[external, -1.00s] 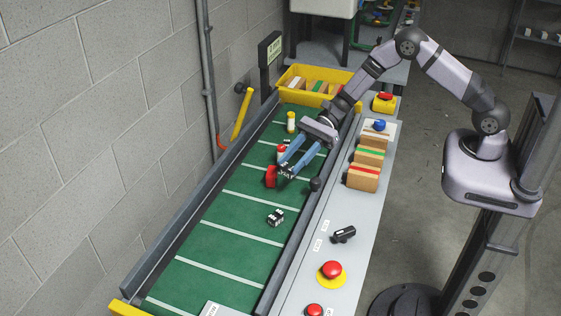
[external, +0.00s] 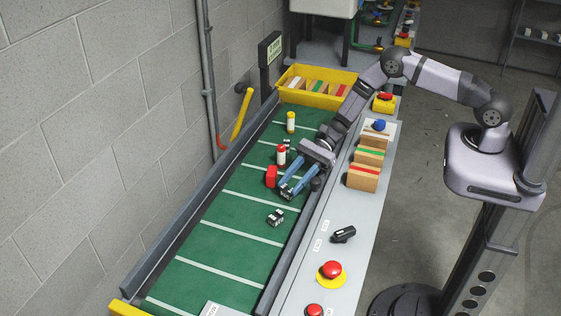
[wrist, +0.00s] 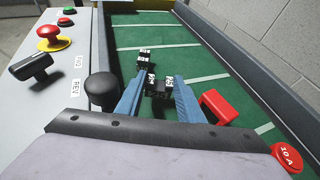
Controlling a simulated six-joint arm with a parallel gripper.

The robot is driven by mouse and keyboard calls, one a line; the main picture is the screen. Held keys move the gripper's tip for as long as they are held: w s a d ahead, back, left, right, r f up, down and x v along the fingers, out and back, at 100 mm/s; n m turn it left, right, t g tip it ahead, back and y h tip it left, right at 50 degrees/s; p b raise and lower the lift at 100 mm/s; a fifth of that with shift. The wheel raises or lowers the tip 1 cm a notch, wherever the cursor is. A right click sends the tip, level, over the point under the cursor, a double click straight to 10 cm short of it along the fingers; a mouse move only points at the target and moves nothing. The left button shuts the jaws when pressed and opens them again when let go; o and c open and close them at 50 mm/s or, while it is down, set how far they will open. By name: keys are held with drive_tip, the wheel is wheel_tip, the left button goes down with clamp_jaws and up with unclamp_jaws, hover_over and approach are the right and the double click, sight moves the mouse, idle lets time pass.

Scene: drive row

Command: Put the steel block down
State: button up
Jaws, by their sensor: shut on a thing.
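My gripper (external: 287,191) is shut on the steel block (external: 286,194), a small dark block with white labelled faces. In the wrist view the block (wrist: 168,82) sits between the two blue fingertips (wrist: 156,88). It is low over the green belt (external: 235,231), near the belt's right rail. Whether its underside touches the belt cannot be told. A similar black-and-white block (external: 275,217) lies on the belt a little nearer the front, and it also shows just beyond the fingertips in the wrist view (wrist: 143,55).
A black knob (external: 316,184) is close on the right. The front belt is clear.

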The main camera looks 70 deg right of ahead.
drive_tip(key=shift+f, duration=0.35)
drive_tip(key=shift+s+f+b, duration=0.1)
drive_tip(key=shift+f+b, duration=0.55)
drive_tip(key=shift+b, duration=0.05)
drive_tip(key=o, duration=0.8)
drive_tip(key=shift+o, duration=0.9)
drive_tip(key=shift+s+f, duration=0.15)
drive_tip(key=shift+r+p, duration=0.4)
drive_tip(key=shift+p, duration=0.2)
drive_tip(key=shift+d+r, duration=0.15)
drive_tip(key=shift+r, duration=0.15)
drive_tip(key=b+v, duration=0.3)
drive_tip(key=v, duration=0.8)
drive_tip(key=shift+d+r, duration=0.25)
drive_tip(key=shift+d, duration=0.05)
